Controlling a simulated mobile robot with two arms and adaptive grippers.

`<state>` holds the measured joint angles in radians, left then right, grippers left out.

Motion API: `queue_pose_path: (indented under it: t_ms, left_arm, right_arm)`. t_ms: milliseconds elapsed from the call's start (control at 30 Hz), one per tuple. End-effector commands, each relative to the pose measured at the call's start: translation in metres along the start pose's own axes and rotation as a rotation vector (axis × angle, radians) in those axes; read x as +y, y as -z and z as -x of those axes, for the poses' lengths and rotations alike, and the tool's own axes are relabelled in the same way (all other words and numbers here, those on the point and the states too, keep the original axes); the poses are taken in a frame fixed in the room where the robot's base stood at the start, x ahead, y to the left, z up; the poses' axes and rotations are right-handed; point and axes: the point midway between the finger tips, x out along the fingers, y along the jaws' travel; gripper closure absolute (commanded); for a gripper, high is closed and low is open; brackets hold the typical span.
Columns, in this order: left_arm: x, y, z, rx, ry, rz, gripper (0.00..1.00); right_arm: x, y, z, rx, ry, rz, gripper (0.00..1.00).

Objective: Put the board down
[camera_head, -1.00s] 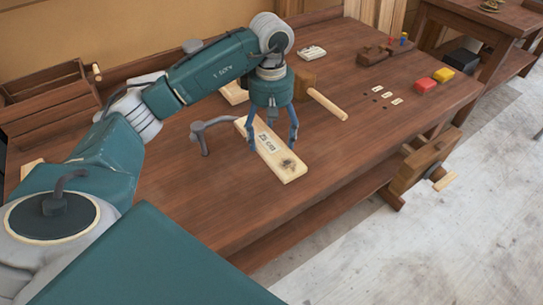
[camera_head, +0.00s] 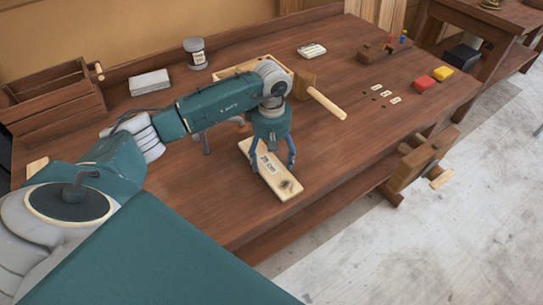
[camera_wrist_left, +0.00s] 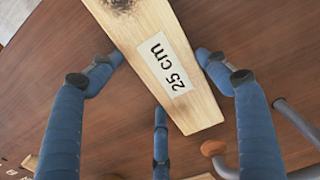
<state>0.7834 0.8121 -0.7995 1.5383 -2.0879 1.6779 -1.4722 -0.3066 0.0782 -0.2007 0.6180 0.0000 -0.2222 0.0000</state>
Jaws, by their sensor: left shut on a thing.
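The board (camera_head: 287,189) is a pale, flat wooden plank with a dark knot at its near end and a "25 cm" label. It lies about level at the bench top (camera_head: 215,215), near the front edge. I cannot tell whether it touches the bench. My left gripper (camera_head: 272,169) points down over the board and is shut on it. In the left wrist view, the board (camera_wrist_left: 150,45) runs between the blue fingers of the gripper (camera_wrist_left: 160,62), with the label facing the camera. My right gripper is not in view.
A grey metal holdfast (camera_head: 207,143) stands behind the board, partly behind my arm. A mallet (camera_head: 328,103) lies at the back right. A jar (camera_head: 195,54), a white stack (camera_head: 150,82) and a wooden crate (camera_head: 55,100) stand at the back left. The bench right of the board is clear.

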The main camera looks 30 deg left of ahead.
Motion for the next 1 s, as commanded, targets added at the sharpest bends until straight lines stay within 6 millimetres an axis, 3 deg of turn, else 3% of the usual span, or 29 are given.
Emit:
queue_pose_path:
  t_ms: [33,67,133,567,1000]
  left_arm:
    - [0.000,0.000,-0.003,0.001,-0.001,0.000,0.54]
    - [0.000,0.000,-0.002,0.000,0.000,0.000,0.20]
    - [0.000,0.000,-0.001,0.000,0.000,0.000,0.06]
    - [0.001,0.001,0.004,0.001,-0.003,0.000,0.05]
    - [0.002,0.001,0.090,0.002,-0.006,0.000,0.05]
  right_arm:
    - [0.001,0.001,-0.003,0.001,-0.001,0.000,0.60]
    - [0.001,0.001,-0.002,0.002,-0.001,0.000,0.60]
    - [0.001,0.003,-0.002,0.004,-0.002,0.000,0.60]
    - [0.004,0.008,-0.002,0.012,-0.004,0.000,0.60]
    - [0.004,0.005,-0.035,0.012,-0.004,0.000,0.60]
